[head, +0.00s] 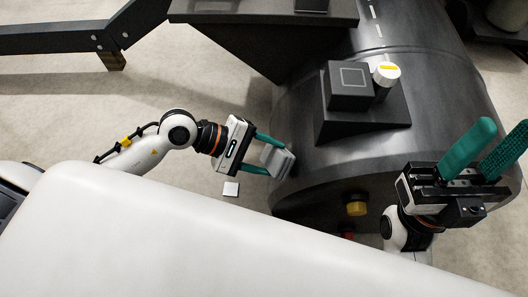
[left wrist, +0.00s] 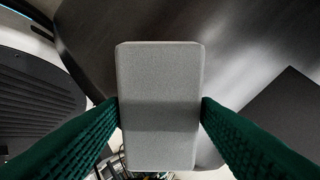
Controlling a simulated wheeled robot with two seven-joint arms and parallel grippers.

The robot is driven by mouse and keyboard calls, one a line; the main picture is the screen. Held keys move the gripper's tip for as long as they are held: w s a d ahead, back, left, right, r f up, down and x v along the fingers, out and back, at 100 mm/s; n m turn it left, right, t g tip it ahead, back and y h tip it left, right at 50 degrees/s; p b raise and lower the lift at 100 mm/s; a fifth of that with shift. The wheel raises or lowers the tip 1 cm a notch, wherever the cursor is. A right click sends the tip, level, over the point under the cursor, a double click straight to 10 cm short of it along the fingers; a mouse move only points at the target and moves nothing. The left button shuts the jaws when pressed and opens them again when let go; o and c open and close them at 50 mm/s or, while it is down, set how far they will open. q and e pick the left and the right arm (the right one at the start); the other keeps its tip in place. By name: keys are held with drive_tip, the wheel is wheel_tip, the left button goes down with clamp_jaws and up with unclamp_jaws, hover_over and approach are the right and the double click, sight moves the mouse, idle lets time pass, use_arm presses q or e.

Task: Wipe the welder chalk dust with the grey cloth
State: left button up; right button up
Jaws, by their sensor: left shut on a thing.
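My left gripper (head: 274,157) is shut on the grey cloth (head: 278,161), a thick pale grey block with rounded corners. In the left wrist view the cloth (left wrist: 158,90) stands upright between the two green fingers. The cloth is beside the left end of the dark float (head: 310,185); I cannot tell if they touch. White dashes (head: 377,22) run along the float's top. I cannot make out for sure which marks are welder chalk dust. My right gripper (head: 503,137) is raised at the right with its green fingers spread and nothing between them.
A yellow fitting (head: 356,207) sits on the float's end. A dark platform (head: 262,12) overhangs at the top. A small white square (head: 231,188) lies left of the float.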

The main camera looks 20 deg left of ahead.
use_arm(q)
drive_tip(key=shift+b+x, duration=0.3)
drive_tip(key=shift+x, duration=0.6)
drive_tip(key=shift+w, duration=0.1)
drive_tip(key=shift+w+a+b, duration=0.3)
drive_tip(key=shift+w+b, duration=0.15)
drive_tip(key=shift+w, duration=0.45)
drive_tip(key=shift+w+a+b, duration=0.35)
drive_tip(key=shift+w+b, duration=0.05)
drive_tip(key=shift+w, duration=0.5)
drive_tip(key=shift+d+f+b, duration=0.1)
drive_tip(key=shift+b, duration=0.2)
drive_tip(key=shift+s+d, duration=0.1)
drive_tip(key=shift+s, duration=0.2)
drive_tip(key=shift+s+d, duration=0.2)
drive_tip(key=shift+s, duration=0.4)
drive_tip(key=shift+s+d, duration=0.2)
drive_tip(key=shift+s, duration=0.35)
drive_tip(key=shift+s+d+f, duration=0.1)
drive_tip(key=shift+s+d, duration=0.1)
drive_tip(key=shift+s, duration=0.35)
